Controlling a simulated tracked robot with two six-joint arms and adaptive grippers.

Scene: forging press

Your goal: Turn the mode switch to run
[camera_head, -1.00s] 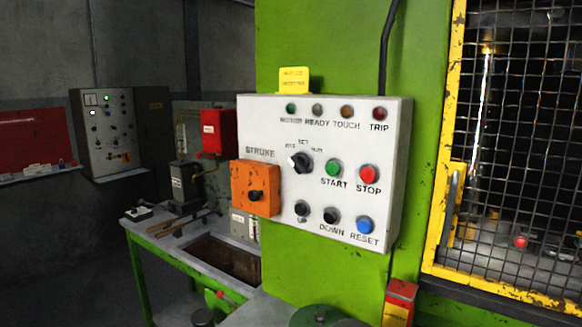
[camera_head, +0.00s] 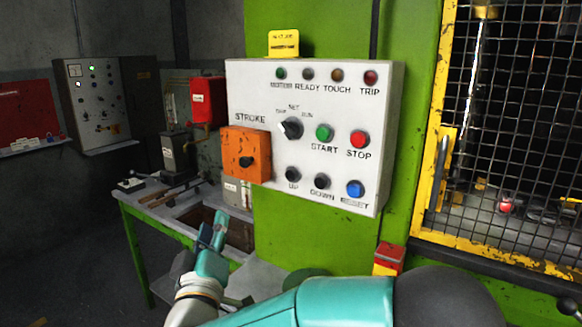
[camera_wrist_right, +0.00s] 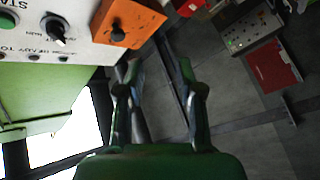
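The mode switch (camera_head: 291,128) is a black rotary knob with a white mark, on the white control panel (camera_head: 310,80). Its labels read OFF, SET and RUN, and the white mark faces left, towards the OFF side. In the right wrist view the switch (camera_wrist_right: 57,30) shows at the upper left, rotated in the picture. My right gripper (camera_head: 215,232) is below and left of the panel, apart from it. In the right wrist view its two fingers (camera_wrist_right: 160,78) stand apart with nothing between them. My left gripper is not in view.
An orange STROKE box (camera_head: 246,154) juts out left of the switch. Green START (camera_head: 324,133) and red STOP (camera_head: 360,140) buttons sit to its right. A green-framed bench (camera_head: 165,228) stands left, and a yellow-framed mesh guard (camera_head: 437,150) right. Space before the panel is clear.

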